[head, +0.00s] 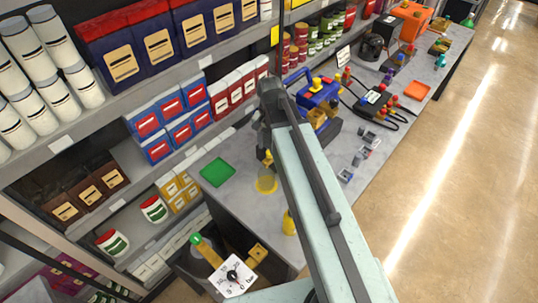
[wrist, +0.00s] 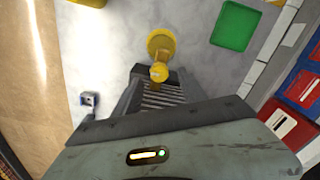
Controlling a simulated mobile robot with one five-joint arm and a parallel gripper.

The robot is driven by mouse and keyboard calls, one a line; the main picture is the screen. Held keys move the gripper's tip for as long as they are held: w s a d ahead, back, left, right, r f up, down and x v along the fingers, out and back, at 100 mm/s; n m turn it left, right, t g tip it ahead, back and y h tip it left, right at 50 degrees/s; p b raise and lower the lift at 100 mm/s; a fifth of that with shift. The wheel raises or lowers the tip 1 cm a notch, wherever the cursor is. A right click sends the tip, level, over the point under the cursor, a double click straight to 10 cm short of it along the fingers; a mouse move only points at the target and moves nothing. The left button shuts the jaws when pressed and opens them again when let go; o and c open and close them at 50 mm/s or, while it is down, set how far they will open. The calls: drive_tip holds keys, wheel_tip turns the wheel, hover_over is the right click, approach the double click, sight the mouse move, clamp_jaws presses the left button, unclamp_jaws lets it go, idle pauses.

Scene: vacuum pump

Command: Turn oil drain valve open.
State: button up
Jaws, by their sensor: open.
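A blue vacuum pump (head: 320,92) with yellow and red parts stands on the counter, right of my arm's far end in the head view. I cannot pick out its oil drain valve. My gripper (wrist: 158,85) is open in the wrist view, pointing down at the counter. A yellow piece with a round base (wrist: 161,42) and a small top lies at and just beyond its fingertips; I cannot tell whether they touch. A yellow piece also shows in the head view (head: 266,183), beside my arm. In the head view my arm partly hides the gripper.
A green square (head: 217,172) lies on the counter, left of the yellow piece. Another yellow piece (head: 289,222) stands near the counter's edge. Stocked shelves line the left and back. Small grey parts (head: 346,175) lie right of my arm.

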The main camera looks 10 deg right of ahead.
sight(270, 154)
wheel_tip(270, 154, down, 4)
drive_tip(key=shift+s+r+b, duration=0.1)
drive_tip(key=shift+r+b, duration=0.15)
drive_tip(key=shift+b, duration=0.75)
drive_tip(key=shift+r, duration=0.1)
